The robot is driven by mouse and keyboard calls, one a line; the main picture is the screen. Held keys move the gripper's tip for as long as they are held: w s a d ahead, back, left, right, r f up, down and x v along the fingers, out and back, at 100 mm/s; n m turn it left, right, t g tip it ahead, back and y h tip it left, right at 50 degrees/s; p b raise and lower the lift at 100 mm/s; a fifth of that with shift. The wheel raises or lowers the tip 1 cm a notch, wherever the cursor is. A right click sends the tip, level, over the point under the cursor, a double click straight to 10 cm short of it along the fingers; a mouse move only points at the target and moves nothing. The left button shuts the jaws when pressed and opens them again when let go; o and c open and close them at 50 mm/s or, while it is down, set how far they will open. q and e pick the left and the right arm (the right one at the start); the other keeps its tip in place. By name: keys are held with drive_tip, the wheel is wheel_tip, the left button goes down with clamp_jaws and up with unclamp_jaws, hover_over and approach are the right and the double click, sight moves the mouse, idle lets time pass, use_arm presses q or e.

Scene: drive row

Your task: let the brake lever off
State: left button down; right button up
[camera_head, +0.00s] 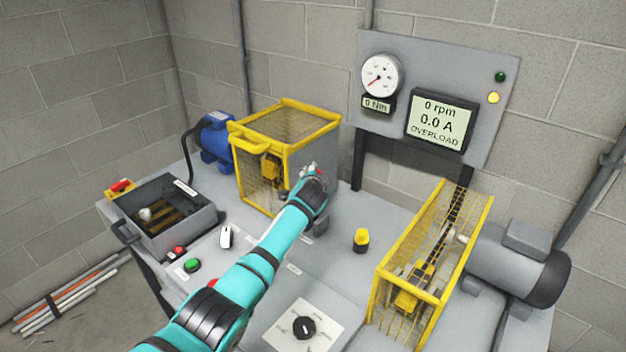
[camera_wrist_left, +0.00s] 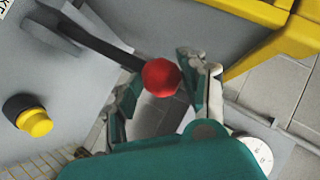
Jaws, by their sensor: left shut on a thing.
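The brake lever shows in the left wrist view as a dark bar (camera_wrist_left: 98,42) ending in a red ball knob (camera_wrist_left: 161,77). My left gripper (camera_head: 312,174) is at the front right of the left yellow cage in the head view, where the hand mostly hides the lever. In the wrist view its fingers stand on both sides of the red knob, shut on it. My right gripper is in neither view.
A yellow-capped button (camera_head: 361,240) stands right of the hand. Yellow mesh cages stand left (camera_head: 288,131) and right (camera_head: 436,250). The panel display (camera_head: 440,120) reads 0 rpm, 0.0 A, OVERLOAD; the amber lamp (camera_head: 493,98) is bright. An open grey box (camera_head: 205,218) sits left.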

use_arm(q)
drive_tip(key=c, duration=1)
unclamp_jaws()
drive_tip(key=shift+w+d+r+t, duration=0.1)
drive_tip(key=shift+w+r+t, duration=0.1)
drive_tip(key=shift+r, duration=0.25)
drive_tip(key=shift+w+d+r+t, duration=0.1)
drive_tip(key=shift+w+r, duration=0.1)
drive_tip(key=shift+r, duration=0.25)
drive_tip(key=shift+c, duration=0.2)
drive_tip(key=shift+o, duration=1.4)
drive_tip(key=shift+w+d+f, duration=0.3)
drive_tip(key=shift+w+f, duration=0.7)
drive_tip(key=shift+s, duration=0.2)
drive_tip(key=shift+s+a+r, duration=0.15)
drive_tip(key=shift+s+r, duration=0.2)
drive_tip(key=shift+s, duration=0.25)
drive_tip(key=shift+s+r, duration=0.2)
drive_tip(key=shift+s, duration=0.4)
drive_tip(key=v, duration=0.9)
drive_tip(key=shift+r, duration=0.25)
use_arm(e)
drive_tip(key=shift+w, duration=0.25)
use_arm(q)
drive_tip(key=shift+f, duration=0.1)
